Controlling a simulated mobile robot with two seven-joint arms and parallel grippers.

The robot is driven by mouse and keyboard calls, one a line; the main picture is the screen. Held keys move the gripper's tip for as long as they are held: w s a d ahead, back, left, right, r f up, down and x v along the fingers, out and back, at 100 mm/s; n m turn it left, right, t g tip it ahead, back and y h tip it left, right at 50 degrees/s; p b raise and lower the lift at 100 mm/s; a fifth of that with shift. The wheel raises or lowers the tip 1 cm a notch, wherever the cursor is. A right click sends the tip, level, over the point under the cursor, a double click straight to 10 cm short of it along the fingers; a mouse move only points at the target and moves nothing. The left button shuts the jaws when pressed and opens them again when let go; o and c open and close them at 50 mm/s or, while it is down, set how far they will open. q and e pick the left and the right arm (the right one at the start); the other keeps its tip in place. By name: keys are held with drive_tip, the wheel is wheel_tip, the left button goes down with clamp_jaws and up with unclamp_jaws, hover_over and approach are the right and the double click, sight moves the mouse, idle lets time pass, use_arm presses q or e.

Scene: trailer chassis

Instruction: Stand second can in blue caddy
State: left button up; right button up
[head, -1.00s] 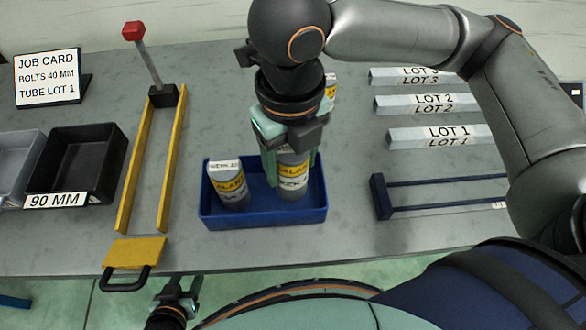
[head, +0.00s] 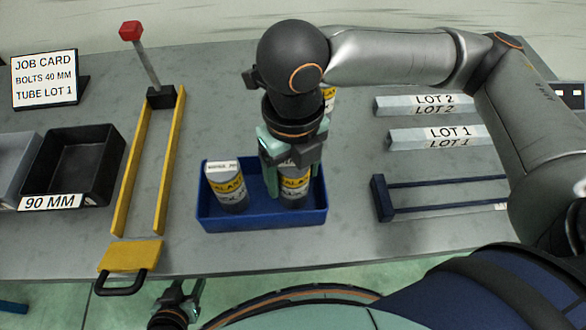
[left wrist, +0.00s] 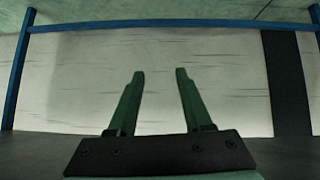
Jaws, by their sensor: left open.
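The blue caddy (head: 262,217) sits on the bench near its front edge. One can (head: 228,188), grey with a yellow and white label, stands in its left half, slightly tilted in the picture. The second can (head: 294,186) is upright in the right half. My right gripper (head: 292,178) points down from above with its fingers on both sides of this can, shut on it. The can's top is hidden by the gripper, and whether its base touches the caddy floor is unclear. My left gripper (head: 182,298) is open and empty below the bench's front edge; its fingers show in the left wrist view (left wrist: 160,95).
Another can (head: 329,98) is partly hidden behind my right gripper. A yellow fixture (head: 128,190) with a red-knobbed lever and a black bin (head: 75,165) stand left. Blocks marked LOT 1 (head: 436,137) and LOT 2 (head: 430,104), and a blue frame (head: 381,198), lie right.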

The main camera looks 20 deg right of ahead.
drive_tip(key=shift+r, duration=0.1)
wheel_tip(320, 180, up, 6)
drive_tip(key=shift+r+p, duration=0.1)
drive_tip(key=shift+p, duration=0.75)
wheel_tip(320, 180, up, 5)
drive_tip(key=shift+r+p, duration=0.15)
drive_tip(key=shift+p, duration=0.35)
use_arm(q)
drive_tip(key=shift+s+a+r+y, duration=0.3)
drive_tip(key=shift+s+a+r, duration=0.2)
drive_tip(key=shift+a+r, duration=0.2)
use_arm(e)
drive_tip(key=shift+r, duration=0.35)
use_arm(q)
drive_tip(key=shift+a, duration=0.2)
use_arm(e)
drive_tip(key=shift+a, duration=0.15)
